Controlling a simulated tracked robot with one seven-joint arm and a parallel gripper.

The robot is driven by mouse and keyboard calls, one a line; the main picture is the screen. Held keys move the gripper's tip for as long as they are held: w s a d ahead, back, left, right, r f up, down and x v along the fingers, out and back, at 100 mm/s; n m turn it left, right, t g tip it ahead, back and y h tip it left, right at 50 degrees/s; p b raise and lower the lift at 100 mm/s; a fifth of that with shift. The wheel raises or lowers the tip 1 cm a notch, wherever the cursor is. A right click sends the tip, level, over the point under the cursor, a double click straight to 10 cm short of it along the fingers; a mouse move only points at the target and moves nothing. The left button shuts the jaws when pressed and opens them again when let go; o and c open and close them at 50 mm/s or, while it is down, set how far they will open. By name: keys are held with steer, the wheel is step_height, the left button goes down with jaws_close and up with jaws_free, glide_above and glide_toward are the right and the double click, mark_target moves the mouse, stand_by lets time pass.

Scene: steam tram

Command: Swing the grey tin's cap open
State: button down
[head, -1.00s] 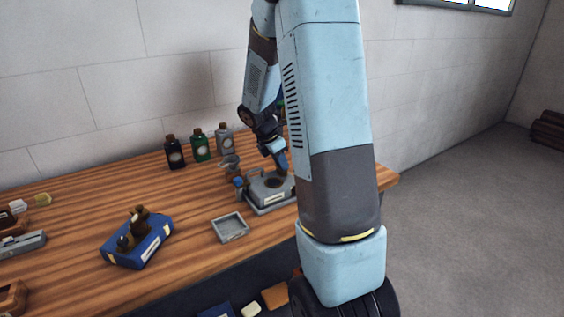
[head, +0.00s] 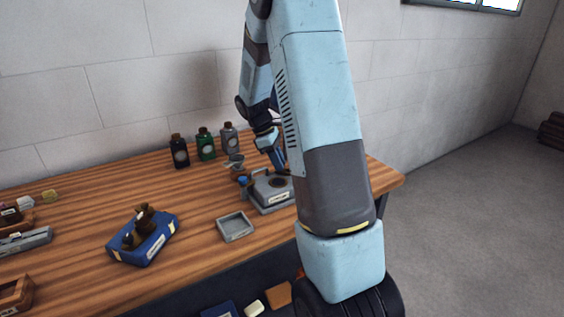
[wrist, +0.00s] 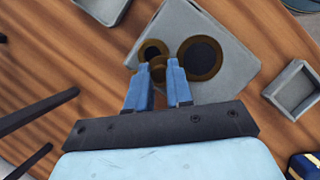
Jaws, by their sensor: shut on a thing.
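The grey tin (head: 272,202) stands near the right end of the bench, with a pale label on its front. Its top shows a large dark round with a brown rim (wrist: 200,57) in the wrist view. Beside that, to its left, is a smaller brown ring with a dark middle (wrist: 153,50). My gripper (wrist: 158,68) is over the tin's top, its fingers shut on a small brown part of the cap (wrist: 158,73), next to the smaller ring. In the head view my arm partly hides the tin's right side, and the cap's angle cannot be told.
A small grey tray (head: 235,227) lies in front of the tin. A blue box (head: 142,240) with brown pieces on it lies further left. The wood between is clear.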

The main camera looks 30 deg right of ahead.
steer(key=m, duration=0.2)
steer(key=w+m+y, duration=0.1)
steer(key=shift+a+m+g, duration=0.2)
steer(key=shift+m+g, duration=0.2)
steer(key=m, duration=0.1)
steer(key=w+m+y, duration=0.1)
steer(key=m, duration=0.1)
steer(key=shift+m+g, duration=0.3)
steer(key=m+y, duration=0.1)
steer(key=m, duration=0.1)
steer(key=w+m, duration=0.1)
steer(key=m+y, duration=0.1)
steer(key=m, duration=0.1)
steer(key=shift+w+d+m+y, duration=0.1)
steer(key=shift+w+m+y, duration=0.15)
steer(key=shift+m+y, duration=0.05)
steer(key=c, duration=1)
jaws_free()
steer(key=shift+r, duration=0.1)
